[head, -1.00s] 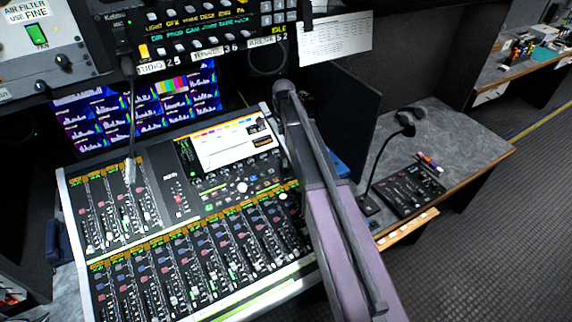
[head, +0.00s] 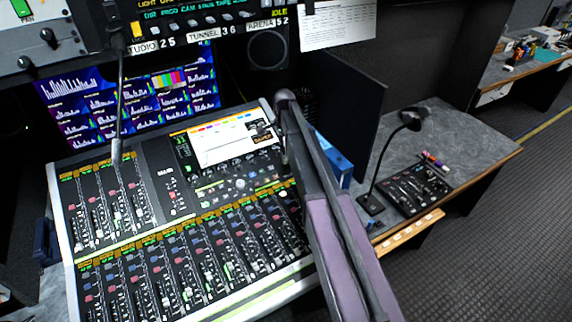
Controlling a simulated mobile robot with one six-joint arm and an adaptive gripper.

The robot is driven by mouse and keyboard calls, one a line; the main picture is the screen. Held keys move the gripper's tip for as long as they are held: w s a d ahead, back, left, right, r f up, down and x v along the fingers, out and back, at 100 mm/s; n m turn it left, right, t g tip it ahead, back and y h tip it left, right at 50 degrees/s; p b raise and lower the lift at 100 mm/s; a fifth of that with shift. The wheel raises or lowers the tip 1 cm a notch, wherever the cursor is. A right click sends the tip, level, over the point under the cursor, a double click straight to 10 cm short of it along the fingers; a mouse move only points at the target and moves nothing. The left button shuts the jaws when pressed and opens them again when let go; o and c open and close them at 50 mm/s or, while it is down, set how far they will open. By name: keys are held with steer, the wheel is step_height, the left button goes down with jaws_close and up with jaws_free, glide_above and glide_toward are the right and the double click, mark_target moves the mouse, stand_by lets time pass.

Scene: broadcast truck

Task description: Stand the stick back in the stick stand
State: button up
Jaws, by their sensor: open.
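I cannot make out the stick or the stick stand for certain. A small group of coloured pieces (head: 434,160), red, purple and yellow, sits at the back of the small black panel on the right desk; they are too small to tell what they are. My arm (head: 336,235) reaches up from the bottom over the right part of the mixing console. My gripper is not visible; the end of the arm is hidden behind its own links.
The large mixing console (head: 183,220) fills the left and middle. A gooseneck lamp or microphone (head: 390,150) stands beside the small black panel (head: 413,190). A dark upright panel (head: 350,115) and a blue box (head: 338,160) are behind my arm. Bare grey desk (head: 468,142) shows at right.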

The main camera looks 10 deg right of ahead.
mark_target(285, 155)
steer(key=shift+f+b, duration=0.3)
steer(key=shift+f, duration=0.2)
steer(key=shift+s+f+b, duration=0.15)
steer(key=shift+f+b, duration=2.45)
jaws_close()
